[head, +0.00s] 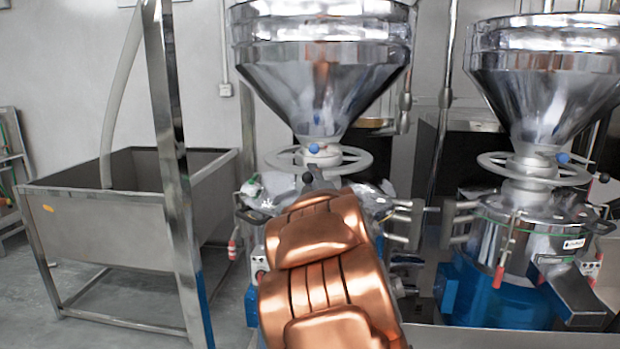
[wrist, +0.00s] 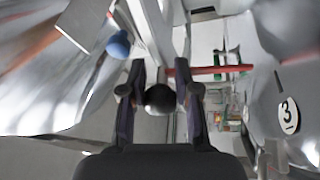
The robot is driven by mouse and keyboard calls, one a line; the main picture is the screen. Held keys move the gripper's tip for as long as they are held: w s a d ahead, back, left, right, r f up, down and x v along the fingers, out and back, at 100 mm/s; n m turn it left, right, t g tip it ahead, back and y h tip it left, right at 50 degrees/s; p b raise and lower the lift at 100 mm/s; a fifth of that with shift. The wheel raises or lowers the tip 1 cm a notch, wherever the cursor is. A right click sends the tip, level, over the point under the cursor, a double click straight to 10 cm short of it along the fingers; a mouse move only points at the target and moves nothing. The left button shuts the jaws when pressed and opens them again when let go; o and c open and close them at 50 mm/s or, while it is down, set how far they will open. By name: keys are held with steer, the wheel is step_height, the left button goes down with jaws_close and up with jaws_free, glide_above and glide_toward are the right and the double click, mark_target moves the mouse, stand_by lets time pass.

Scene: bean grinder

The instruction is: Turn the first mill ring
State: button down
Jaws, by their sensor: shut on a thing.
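The first mill ring (head: 358,160) is a pale grey handwheel under the left steel hopper in the head view. It carries a blue knob (head: 314,148) and a black knob (head: 308,178). In the wrist view the black ball knob (wrist: 160,98) sits between the two dark fingers of my gripper (wrist: 160,76), which is shut on it. The blue knob (wrist: 118,44) shows apart from the fingers, to their upper left. In the head view my copper-coloured arm hides most of my gripper and the lower front of the left mill.
A second mill (head: 505,245) with its own ring (head: 500,165) and hopper (head: 550,95) stands to the right. An open steel bin (head: 100,225) stands at the left, behind a steel post (head: 172,150). A label "3" (wrist: 288,115) is at the right in the wrist view.

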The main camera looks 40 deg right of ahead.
steer(key=shift+d+r, duration=0.1)
steer(key=c, duration=0.8)
jaws_free()
steer(key=shift+s, duration=0.1)
steer(key=v, duration=0.7)
steer(key=shift+s, duration=0.15)
